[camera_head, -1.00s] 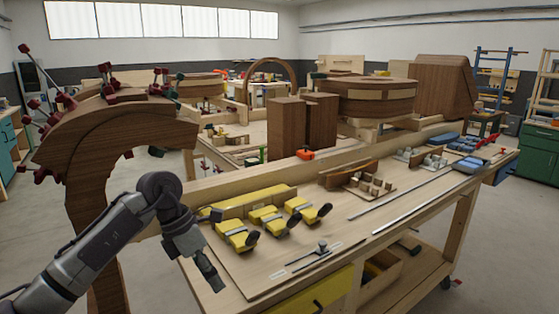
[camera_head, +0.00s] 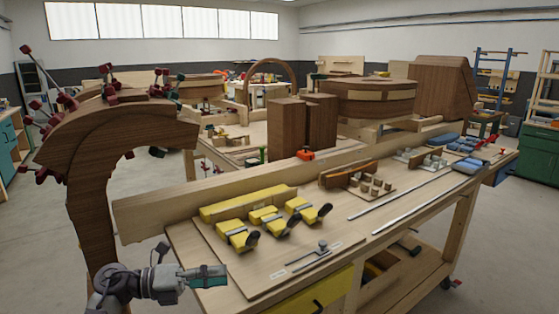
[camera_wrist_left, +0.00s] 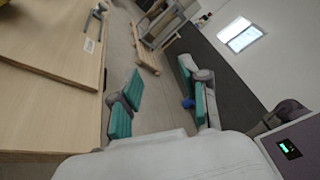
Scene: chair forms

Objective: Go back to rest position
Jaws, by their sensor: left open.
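My left gripper (camera_head: 207,277) is low in the head view, at the near left corner of the workbench, with its fingers pointing right. In the left wrist view my left gripper (camera_wrist_left: 160,95) shows two green-padded fingers spread apart with nothing between them. The bench top (camera_wrist_left: 45,35) lies to the left of the fingers in that view. My right gripper is in neither view.
The workbench (camera_head: 190,245) holds yellow clamps (camera_head: 268,220), a small metal tool (camera_head: 322,247) and long metal rods (camera_head: 400,200). A curved wooden form (camera_head: 90,140) with red clamps stands at left. Open floor (camera_head: 160,170) lies behind it.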

